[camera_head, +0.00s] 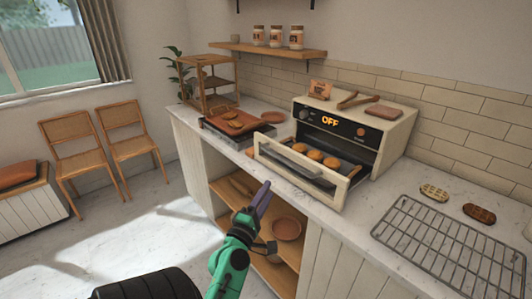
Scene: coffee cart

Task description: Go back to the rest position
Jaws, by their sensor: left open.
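My left gripper (262,197) reaches up from the bottom middle on its green arm, with purple fingers, in front of the counter's open shelves. It is open, and I see nothing between its fingers. A cream toaster oven (378,129) stands on the counter, its display reading OFF. Its door (296,167) is lowered, and several round baked items (314,155) sit inside on a rack or tray. The gripper is below and to the left of the oven door, apart from it. My right gripper is out of view.
The counter (345,215) holds a wire cooling rack (450,243) at right and a reddish tray (235,131) with pastries at left. A bowl (287,229) sits on the lower shelf (285,264) near the gripper. Chairs (78,150) stand at left; the floor between is clear.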

